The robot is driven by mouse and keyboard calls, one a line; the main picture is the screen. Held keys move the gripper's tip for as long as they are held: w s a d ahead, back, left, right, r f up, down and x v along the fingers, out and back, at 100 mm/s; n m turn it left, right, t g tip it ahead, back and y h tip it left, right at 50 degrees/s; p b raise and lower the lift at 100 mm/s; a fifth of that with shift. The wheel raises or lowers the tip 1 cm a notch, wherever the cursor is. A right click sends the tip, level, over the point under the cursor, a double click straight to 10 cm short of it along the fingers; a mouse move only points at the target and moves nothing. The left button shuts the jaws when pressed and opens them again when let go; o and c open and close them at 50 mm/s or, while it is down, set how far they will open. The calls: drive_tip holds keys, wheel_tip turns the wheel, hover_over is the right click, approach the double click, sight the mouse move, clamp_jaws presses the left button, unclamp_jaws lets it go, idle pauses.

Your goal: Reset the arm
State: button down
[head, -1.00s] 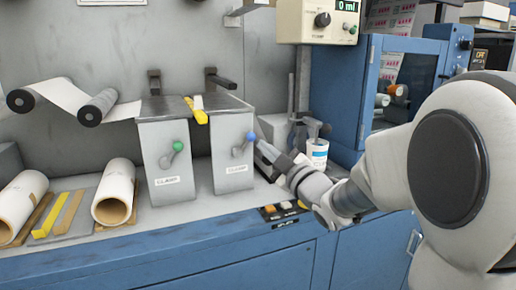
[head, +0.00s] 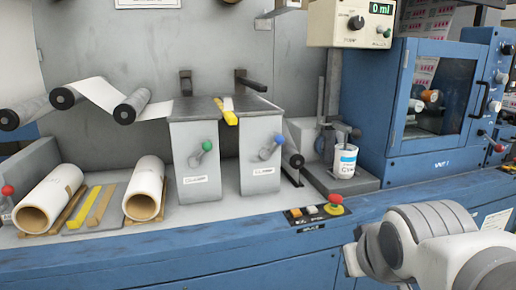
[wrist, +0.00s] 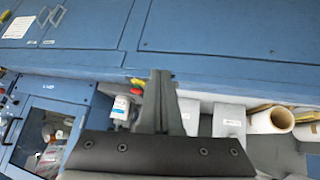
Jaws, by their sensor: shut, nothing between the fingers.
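My arm (head: 425,240) is at the lower right of the head view, in front of the blue machine bench. My gripper (wrist: 160,75) shows in the wrist view with its two dark fingers together and nothing between them. Its fingertips cannot be made out in the head view. The gripper is apart from the two grey clamp boxes. The left clamp box (head: 196,165) has a green-knobbed lever (head: 202,152), and the right clamp box (head: 260,165) has a blue-knobbed lever (head: 270,148).
A white cup (head: 345,162) stands on the bench right of the clamps. A red stop button (head: 335,199) and small switches sit on the front edge (head: 240,231). Two paper rolls (head: 50,198) (head: 146,188) lie at the left. A blue windowed cabinet (head: 393,125) stands at the right.

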drive_tip(key=s+a+f+m+g, duration=0.1)
drive_tip(key=s+a+f+g, duration=0.1)
drive_tip(key=s, duration=0.5)
wheel_tip(320, 180, up, 22)
drive_tip(key=p, duration=2.3)
drive_tip(key=shift+s+d+r+y, duration=0.15)
drive_tip(key=shift+s+r+y, duration=0.05)
drive_tip(key=shift+r+y, duration=0.1)
